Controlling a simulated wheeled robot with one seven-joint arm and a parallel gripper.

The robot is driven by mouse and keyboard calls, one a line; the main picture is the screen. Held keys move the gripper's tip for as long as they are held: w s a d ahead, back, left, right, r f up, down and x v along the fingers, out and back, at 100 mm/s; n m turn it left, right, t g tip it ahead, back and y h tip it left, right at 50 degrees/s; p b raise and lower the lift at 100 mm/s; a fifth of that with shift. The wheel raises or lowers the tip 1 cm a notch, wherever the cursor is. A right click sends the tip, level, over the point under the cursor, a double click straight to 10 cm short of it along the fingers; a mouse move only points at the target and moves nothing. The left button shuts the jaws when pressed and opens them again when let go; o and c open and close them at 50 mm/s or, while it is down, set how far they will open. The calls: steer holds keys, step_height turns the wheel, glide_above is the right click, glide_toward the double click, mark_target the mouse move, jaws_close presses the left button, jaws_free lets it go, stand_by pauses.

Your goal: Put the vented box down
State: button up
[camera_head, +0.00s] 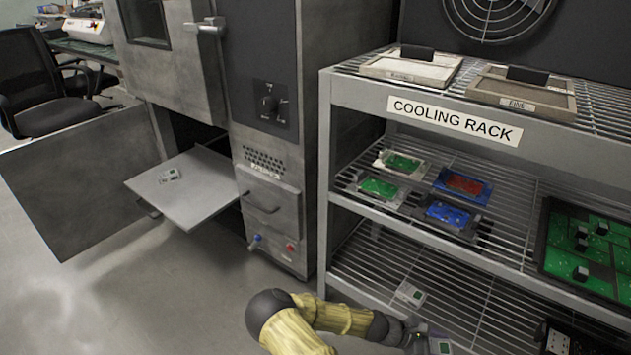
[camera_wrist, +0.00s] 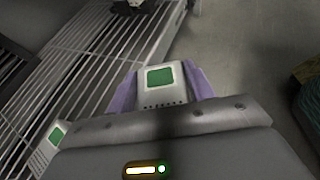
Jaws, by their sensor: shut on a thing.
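The vented box is a small pale grey case with a green screen and a row of dark slots; in the wrist view (camera_wrist: 163,98) it sits between the purple fingers. My gripper (camera_wrist: 163,88) is shut on its sides. In the head view my gripper (camera_head: 428,338) is low at the bottom right, by the lower wire shelf, with the held box (camera_head: 441,346) partly cut off by the picture edge. In the wrist view the wire shelf (camera_wrist: 82,62) lies to the left and floor to the right. I cannot tell whether the box touches the shelf.
Another lies on the oven's pulled-out plate (camera_head: 200,205). Trayed boards (camera_head: 380,187) fill part of the middle shelf. A dark object (camera_head: 556,338) stands at the lower right.

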steer(key=w+a+r+n+t+y, duration=0.4)
steer(key=w+a+r+n+t, duration=0.1)
steer(key=w+r+n+t, duration=0.5)
steer(key=w+a+r+n+t+y+p, duration=0.1)
steer(key=a+r+n+t+y+p, duration=0.1)
steer(key=a+r+p, duration=0.2)
steer(key=a+r+n+t+y+p, duration=0.1)
steer(key=a+r+n+y+p, duration=0.2)
steer(key=r, duration=0.8)
steer(key=a+p, duration=0.2)
steer(key=shift+w+r+t+p, duration=0.25)
steer(key=shift+w+t+p, duration=0.1)
steer(key=shift+t+p, duration=0.05)
steer(key=shift+s, duration=0.1)
